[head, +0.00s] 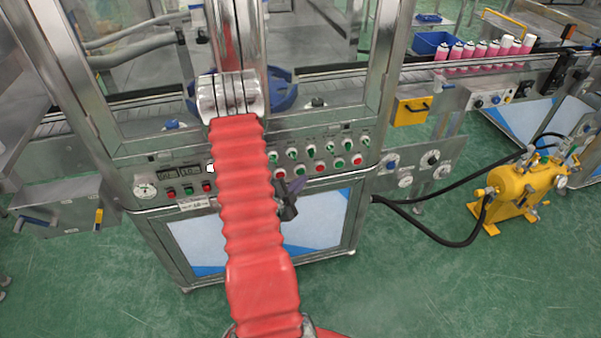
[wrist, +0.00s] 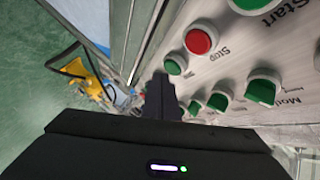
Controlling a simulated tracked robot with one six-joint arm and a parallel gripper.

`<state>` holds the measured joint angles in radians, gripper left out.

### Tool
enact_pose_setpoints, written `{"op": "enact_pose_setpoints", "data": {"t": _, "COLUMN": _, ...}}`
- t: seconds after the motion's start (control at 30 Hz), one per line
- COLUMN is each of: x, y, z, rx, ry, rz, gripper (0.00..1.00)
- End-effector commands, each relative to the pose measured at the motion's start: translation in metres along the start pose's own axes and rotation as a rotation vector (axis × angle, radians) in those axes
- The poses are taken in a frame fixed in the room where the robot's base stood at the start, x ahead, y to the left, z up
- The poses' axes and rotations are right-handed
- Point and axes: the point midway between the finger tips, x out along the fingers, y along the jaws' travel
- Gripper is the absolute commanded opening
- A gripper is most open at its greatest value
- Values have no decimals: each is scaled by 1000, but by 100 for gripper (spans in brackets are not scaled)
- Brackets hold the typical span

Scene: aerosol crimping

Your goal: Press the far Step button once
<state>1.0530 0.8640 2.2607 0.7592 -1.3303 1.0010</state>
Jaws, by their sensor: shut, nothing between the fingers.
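In the head view my gripper (head: 289,205) is partly hidden behind my red-sleeved arm.
Green knobs (wrist: 218,101) stand out close to the fingers. The steel control panel (head: 330,150) lies below the glazed machine frame. A yellow pump (head: 518,187) with black hoses stands on the green floor at right. Pink cans (head: 468,51) stand on the conveyor behind.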

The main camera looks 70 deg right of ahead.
Motion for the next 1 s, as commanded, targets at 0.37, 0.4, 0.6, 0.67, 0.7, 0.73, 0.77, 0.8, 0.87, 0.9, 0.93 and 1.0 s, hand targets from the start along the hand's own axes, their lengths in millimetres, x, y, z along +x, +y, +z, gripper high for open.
{"op": "enact_pose_setpoints", "data": {"t": 0.37, "x": -2, "y": 1, "z": -2, "rx": 1, "ry": 0, "rz": 0, "gripper": 0}}
{"op": "enact_pose_setpoints", "data": {"t": 0.4, "x": -2, "y": 2, "z": -2, "rx": 1, "ry": 0, "rz": 0, "gripper": 0}}
{"op": "enact_pose_setpoints", "data": {"t": 0.6, "x": -9, "y": 7, "z": -6, "rx": -1, "ry": 0, "rz": 1, "gripper": 0}}
{"op": "enact_pose_setpoints", "data": {"t": 0.67, "x": -12, "y": 9, "z": -9, "rx": -1, "ry": 0, "rz": 1, "gripper": 0}}
{"op": "enact_pose_setpoints", "data": {"t": 0.7, "x": -14, "y": 10, "z": -10, "rx": -1, "ry": 0, "rz": 1, "gripper": 0}}
{"op": "enact_pose_setpoints", "data": {"t": 0.73, "x": -16, "y": 12, "z": -11, "rx": -1, "ry": 0, "rz": 2, "gripper": 0}}
{"op": "enact_pose_setpoints", "data": {"t": 0.77, "x": -17, "y": 13, "z": -12, "rx": -1, "ry": 0, "rz": 2, "gripper": 0}}
{"op": "enact_pose_setpoints", "data": {"t": 0.8, "x": -19, "y": 14, "z": -14, "rx": 0, "ry": 0, "rz": 2, "gripper": 0}}
{"op": "enact_pose_setpoints", "data": {"t": 0.87, "x": -22, "y": 16, "z": -16, "rx": -1, "ry": 0, "rz": 1, "gripper": 0}}
{"op": "enact_pose_setpoints", "data": {"t": 0.9, "x": -24, "y": 18, "z": -17, "rx": -1, "ry": 0, "rz": 1, "gripper": 0}}
{"op": "enact_pose_setpoints", "data": {"t": 0.93, "x": -25, "y": 19, "z": -18, "rx": -1, "ry": 0, "rz": 1, "gripper": 0}}
{"op": "enact_pose_setpoints", "data": {"t": 1.0, "x": -28, "y": 21, "z": -21, "rx": 0, "ry": 0, "rz": 2, "gripper": 0}}
